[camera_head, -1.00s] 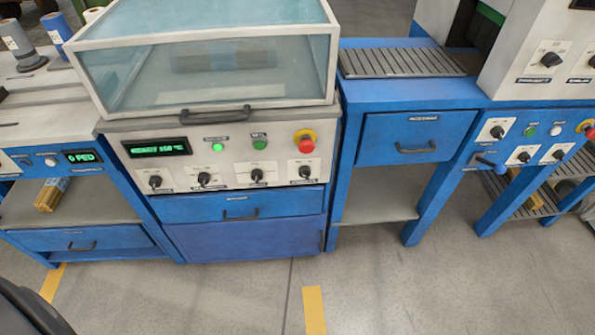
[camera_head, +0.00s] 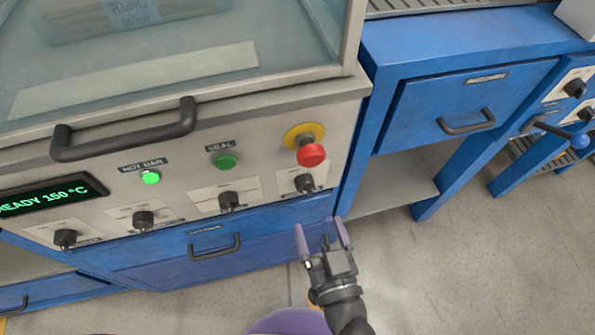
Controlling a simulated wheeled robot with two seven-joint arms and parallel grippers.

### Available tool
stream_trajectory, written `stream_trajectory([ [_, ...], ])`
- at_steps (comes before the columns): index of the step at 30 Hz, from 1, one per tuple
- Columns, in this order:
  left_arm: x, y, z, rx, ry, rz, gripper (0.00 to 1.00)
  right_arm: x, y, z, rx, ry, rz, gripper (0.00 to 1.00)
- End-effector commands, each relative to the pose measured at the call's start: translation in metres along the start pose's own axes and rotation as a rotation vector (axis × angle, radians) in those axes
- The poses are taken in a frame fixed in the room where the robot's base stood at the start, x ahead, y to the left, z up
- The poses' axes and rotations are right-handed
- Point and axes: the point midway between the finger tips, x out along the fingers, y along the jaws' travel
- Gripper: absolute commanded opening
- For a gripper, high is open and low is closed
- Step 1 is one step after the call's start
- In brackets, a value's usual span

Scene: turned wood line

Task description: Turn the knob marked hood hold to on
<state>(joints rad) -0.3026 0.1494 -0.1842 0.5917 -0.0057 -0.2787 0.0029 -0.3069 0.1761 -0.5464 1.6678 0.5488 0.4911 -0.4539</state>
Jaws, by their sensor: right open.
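Several black knobs sit in a row on the sealer's front panel: a far-left knob (camera_head: 66,238), a second knob (camera_head: 144,220), a third knob (camera_head: 229,201) and a far-right knob (camera_head: 304,183). Their plates are too small to read, so I cannot tell which is marked hood hold or how it is set. My right gripper (camera_head: 321,227) comes in from the bottom. It is open and empty, showing below the far-right knob and apart from the panel. My left gripper is not in view.
A red stop button (camera_head: 311,155) on a yellow collar sits above the far-right knob. The black hood handle (camera_head: 125,138) sticks out above the panel. A drawer handle (camera_head: 215,247) lies below the knobs. A blue cabinet (camera_head: 455,105) stands at right.

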Motion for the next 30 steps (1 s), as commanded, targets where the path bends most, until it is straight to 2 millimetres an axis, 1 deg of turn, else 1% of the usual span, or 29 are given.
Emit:
stream_trajectory([
  [3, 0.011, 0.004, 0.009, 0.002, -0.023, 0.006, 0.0, 0.029, 0.001, 0.002, 0.003, 0.005, 0.002, 0.87],
  [6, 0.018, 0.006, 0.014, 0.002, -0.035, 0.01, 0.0, 0.053, 0.001, 0.002, 0.002, 0.003, 0.001, 0.87],
  [9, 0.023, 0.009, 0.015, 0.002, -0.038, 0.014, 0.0, 0.072, 0.0, 0.002, 0.003, 0.001, 0.001, 0.87],
  [13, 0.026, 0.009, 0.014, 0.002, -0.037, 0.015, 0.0, 0.085, 0.0, 0.001, 0.001, -0.001, 0.0, 0.87],
  [20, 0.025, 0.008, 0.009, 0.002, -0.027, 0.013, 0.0, 0.087, 0.0, -0.001, 0.0, -0.002, -0.001, 0.87],
  [21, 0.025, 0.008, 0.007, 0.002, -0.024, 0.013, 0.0, 0.087, 0.0, -0.001, 0.0, -0.002, -0.001, 0.85],
  [23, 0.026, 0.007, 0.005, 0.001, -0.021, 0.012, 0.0, 0.086, 0.0, -0.001, 0.0, -0.002, -0.001, 0.72],
  [24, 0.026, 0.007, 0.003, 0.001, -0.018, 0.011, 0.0, 0.086, 0.0, -0.001, 0.0, -0.002, -0.001, 0.63],
  [26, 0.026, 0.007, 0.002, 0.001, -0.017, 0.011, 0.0, 0.086, 0.0, -0.001, -0.001, -0.002, -0.001, 0.51],
  [27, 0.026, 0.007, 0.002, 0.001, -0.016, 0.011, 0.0, 0.086, 0.0, -0.001, -0.001, -0.002, -0.001, 0.42],
  [29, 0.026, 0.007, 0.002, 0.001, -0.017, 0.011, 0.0, 0.086, 0.0, -0.001, -0.001, -0.002, -0.001, 0.3],
  [30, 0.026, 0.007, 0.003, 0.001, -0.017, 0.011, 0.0, 0.086, 0.0, -0.001, -0.001, -0.002, -0.001, 0.21],
])
